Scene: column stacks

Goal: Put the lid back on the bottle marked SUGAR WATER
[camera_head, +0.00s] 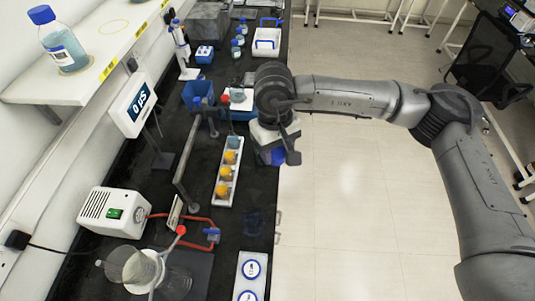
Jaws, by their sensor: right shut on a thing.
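My right gripper (279,150) hangs beyond the bench's right edge, over the floor as seen from above. It is shut on a blue thing (277,157) that looks like a lid, largely hidden by the fingers. No SUGAR WATER marking can be read on any bottle. Small blue-capped bottles (238,42) stand at the back. My left gripper is out of view.
A white rack (233,184) with orange-topped items stands mid-bench. A metal stand (188,165), a white box with a green switch (92,213) and glassware (125,264) crowd the left. A blue-capped bottle (66,48) is on the shelf.

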